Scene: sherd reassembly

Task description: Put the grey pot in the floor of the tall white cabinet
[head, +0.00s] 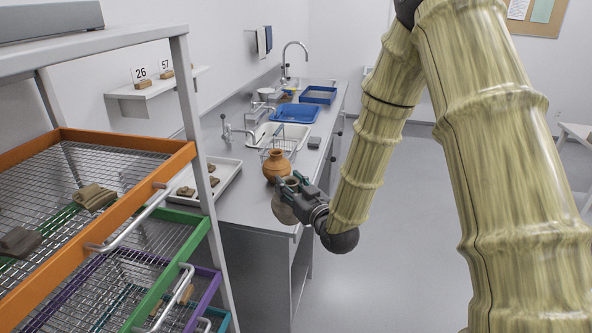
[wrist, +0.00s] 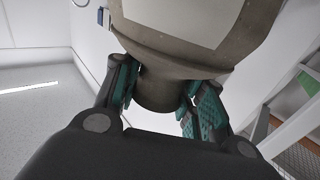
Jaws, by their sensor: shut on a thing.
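My gripper (head: 292,187) is shut on the neck of the grey pot (head: 283,209), near the front corner of the counter in the head view. Fingers and wrist hide part of the pot there. In the wrist view the grey-brown pot (wrist: 165,62) fills the top middle, with a pale rectangular patch on its body. Its narrow neck lies between the green-padded fingers of my gripper (wrist: 160,92). I cannot tell whether the pot touches the counter edge. I cannot make out the tall white cabinet in either view.
An orange pot (head: 277,166) stands on the counter (head: 235,205) close to the held pot. A white tray of sherds (head: 228,168), a dish rack (head: 284,143) and blue trays (head: 296,113) are also there. A drawer rack (head: 190,150) stands at left. Floor (head: 385,265) is clear.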

